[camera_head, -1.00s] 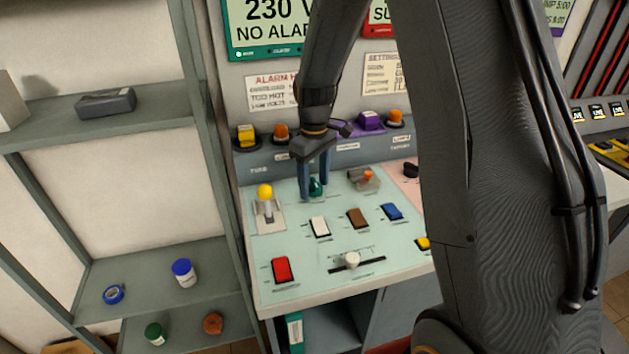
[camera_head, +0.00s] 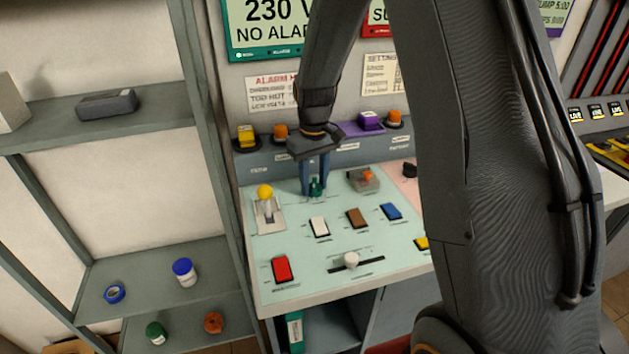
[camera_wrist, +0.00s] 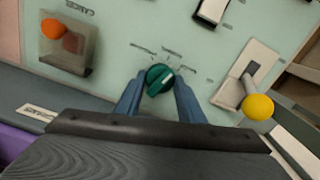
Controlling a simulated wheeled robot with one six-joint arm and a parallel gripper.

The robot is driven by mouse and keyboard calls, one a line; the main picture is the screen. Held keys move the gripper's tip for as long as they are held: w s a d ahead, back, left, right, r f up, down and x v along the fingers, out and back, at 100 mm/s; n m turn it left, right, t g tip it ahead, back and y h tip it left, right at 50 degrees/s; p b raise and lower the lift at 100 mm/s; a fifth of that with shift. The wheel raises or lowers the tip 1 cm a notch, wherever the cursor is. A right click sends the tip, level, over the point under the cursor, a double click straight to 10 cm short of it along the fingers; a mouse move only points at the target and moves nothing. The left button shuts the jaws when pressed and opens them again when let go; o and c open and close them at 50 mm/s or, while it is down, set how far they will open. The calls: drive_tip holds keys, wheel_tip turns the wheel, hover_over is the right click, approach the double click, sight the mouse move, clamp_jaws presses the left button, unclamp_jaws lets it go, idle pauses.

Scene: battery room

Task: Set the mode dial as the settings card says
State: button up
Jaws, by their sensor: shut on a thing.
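The mode dial is a green knob (camera_head: 317,187) near the back of the pale green console panel (camera_head: 300,262). It also shows in the wrist view (camera_wrist: 159,79), with a pale pointer line on its top and small marks around it that are too blurred to read. My gripper (camera_head: 315,186) points down at the dial, and its blue fingers, also in the wrist view (camera_wrist: 158,92), are shut on its two sides. The settings card (camera_head: 380,75) is on the wall behind, partly hidden by my arm; its lines are too small to read.
A lever with a yellow ball (camera_head: 265,191) stands left of the dial, and a covered orange button (camera_head: 366,179) to its right. White (camera_head: 319,226), brown (camera_head: 357,217), blue (camera_head: 391,211) and red (camera_head: 283,269) switches and a slider (camera_head: 351,260) lie in front.

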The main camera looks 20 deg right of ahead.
sight(314, 182)
drive_tip(key=m, duration=0.5)
drive_tip(key=shift+w+r+p, duration=0.1)
drive_tip(key=shift+p, duration=0.2)
idle(0.4)
drive_tip(key=o, duration=1)
drive_tip(key=shift+o, duration=0.2)
drive_tip(key=shift+r+b, duration=1)
drive_tip(key=shift+r, duration=2.9)
